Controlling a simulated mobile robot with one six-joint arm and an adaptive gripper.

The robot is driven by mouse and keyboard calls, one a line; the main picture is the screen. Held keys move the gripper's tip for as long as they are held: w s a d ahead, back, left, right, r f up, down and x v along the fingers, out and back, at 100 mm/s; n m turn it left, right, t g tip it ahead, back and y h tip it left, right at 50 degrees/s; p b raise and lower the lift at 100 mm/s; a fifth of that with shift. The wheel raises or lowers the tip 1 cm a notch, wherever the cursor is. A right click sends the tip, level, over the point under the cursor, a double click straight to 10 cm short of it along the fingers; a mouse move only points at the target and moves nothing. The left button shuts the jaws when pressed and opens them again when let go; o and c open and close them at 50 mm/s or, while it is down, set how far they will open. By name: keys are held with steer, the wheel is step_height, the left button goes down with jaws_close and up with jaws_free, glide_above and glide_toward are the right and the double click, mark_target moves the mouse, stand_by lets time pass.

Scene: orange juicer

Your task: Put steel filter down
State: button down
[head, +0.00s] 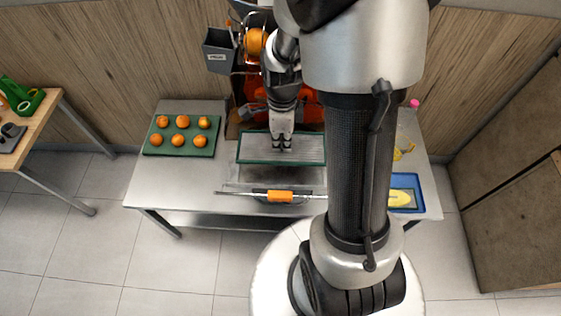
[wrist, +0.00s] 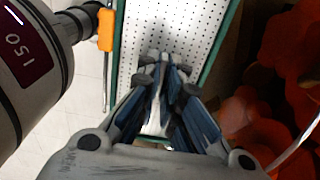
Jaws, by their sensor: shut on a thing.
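The steel filter (head: 255,149) is a flat perforated plate with a green rim, held level over the middle of the steel table, in front of the juicer. In the wrist view the perforated steel filter (wrist: 180,22) fills the top middle. My gripper (head: 282,147) reaches down onto it and is shut on it; in the wrist view my gripper's fingertips (wrist: 165,75) are close together over the plate. What exactly lies between the fingers is hidden. I cannot tell whether the filter touches what is below it.
An orange-handled tool (head: 280,196) lies at the table's front. A green tray of oranges (head: 180,153) is on the left, a blue tray (head: 414,183) with a yellow item on the right. The juicer (head: 247,88) stands behind. My arm hides part of the table.

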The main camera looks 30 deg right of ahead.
glide_toward(281, 169)
step_height(281, 169, down, 6)
steer(key=shift+s+r+b, duration=0.1)
steer(key=shift+r+b, duration=0.15)
steer(key=shift+b, duration=0.1)
steer(key=shift+f, duration=0.4)
steer(key=c, duration=2.2)
jaws_free()
steer(key=shift+f, duration=0.15)
steer(key=o, duration=0.4)
